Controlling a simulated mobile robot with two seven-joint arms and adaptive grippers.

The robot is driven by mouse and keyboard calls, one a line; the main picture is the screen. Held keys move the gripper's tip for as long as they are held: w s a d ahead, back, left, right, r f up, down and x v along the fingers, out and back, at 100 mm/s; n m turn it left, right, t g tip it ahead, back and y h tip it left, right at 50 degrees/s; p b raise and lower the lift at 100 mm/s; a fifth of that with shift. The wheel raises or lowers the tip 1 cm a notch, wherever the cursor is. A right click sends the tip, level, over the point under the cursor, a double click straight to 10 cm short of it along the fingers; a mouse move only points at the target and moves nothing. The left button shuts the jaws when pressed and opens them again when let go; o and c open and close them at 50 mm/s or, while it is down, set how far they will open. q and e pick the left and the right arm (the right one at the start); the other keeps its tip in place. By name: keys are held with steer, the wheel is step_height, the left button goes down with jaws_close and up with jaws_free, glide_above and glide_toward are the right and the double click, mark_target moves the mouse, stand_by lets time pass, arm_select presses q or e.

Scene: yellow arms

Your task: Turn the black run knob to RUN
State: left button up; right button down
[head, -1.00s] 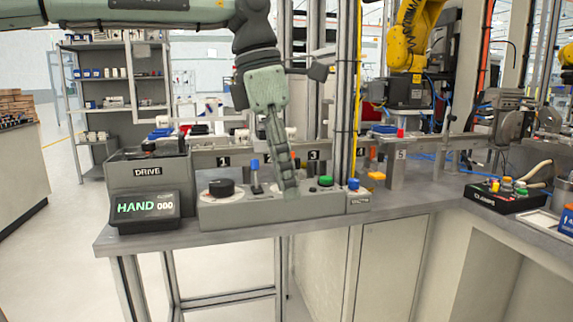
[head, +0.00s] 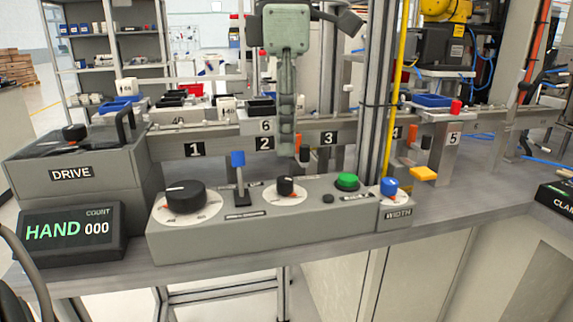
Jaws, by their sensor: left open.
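A grey control panel (head: 215,238) stands at the bench's front edge. It carries a large black knob (head: 186,195) on a white dial at left and a smaller black knob (head: 285,187) on a white dial in the middle. The lettering is too small to tell which is the run knob. The display (head: 68,232) reads HAND 000. My left gripper (head: 287,150) is open and empty, pointing down, seen nearly edge-on. In the picture its fingertips are just above the smaller knob, apart from it; depth is hard to judge. My right gripper is out of view.
A blue-topped lever (head: 238,172) stands between the two knobs. A green button (head: 347,181) and a blue WIDTH knob (head: 389,187) are to the right. The DRIVE box (head: 75,170) is at left, a numbered rail (head: 350,136) behind. A yellow post (head: 396,90) rises at right.

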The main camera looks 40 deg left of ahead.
mark_target(285, 178)
arm_select(q)
step_height(285, 178, down, 7)
steer(key=shift+r, duration=0.1)
stand_by(0.3)
jaws_close()
